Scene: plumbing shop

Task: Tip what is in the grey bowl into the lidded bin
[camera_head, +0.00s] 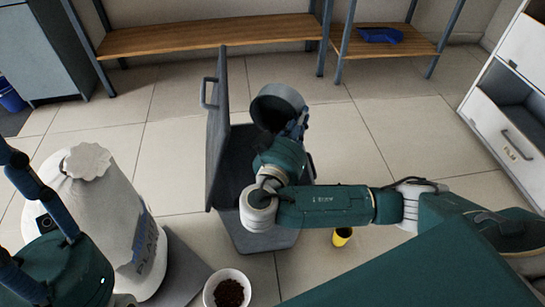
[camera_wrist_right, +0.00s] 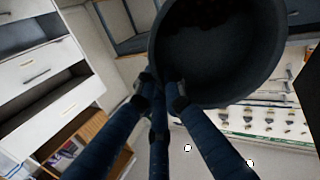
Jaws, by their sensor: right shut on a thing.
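The grey bowl (camera_head: 279,92) is held up over the far part of the lidded bin (camera_head: 262,243), tilted, with its dark inside partly showing. My right gripper (camera_head: 298,127) is shut on its rim at the right side. In the right wrist view the bowl (camera_wrist_right: 262,92) fills the top, gripped by my right gripper's fingers (camera_wrist_right: 163,92); its inside is too dark to tell the contents. The bin's lid (camera_head: 217,135) stands upright, open at the left. My arm hides part of the bin's opening. My left gripper (camera_head: 38,215) is at the left edge, partly out of frame, away from the bowl.
A white sack (camera_head: 95,215) stands left of the bin. A white bowl of brown bits (camera_head: 228,274) is at the bottom. A yellow cup (camera_head: 342,237) stands right of the bin. A wooden bench (camera_head: 205,36) and drawers (camera_head: 510,100) line the room; the floor between is clear.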

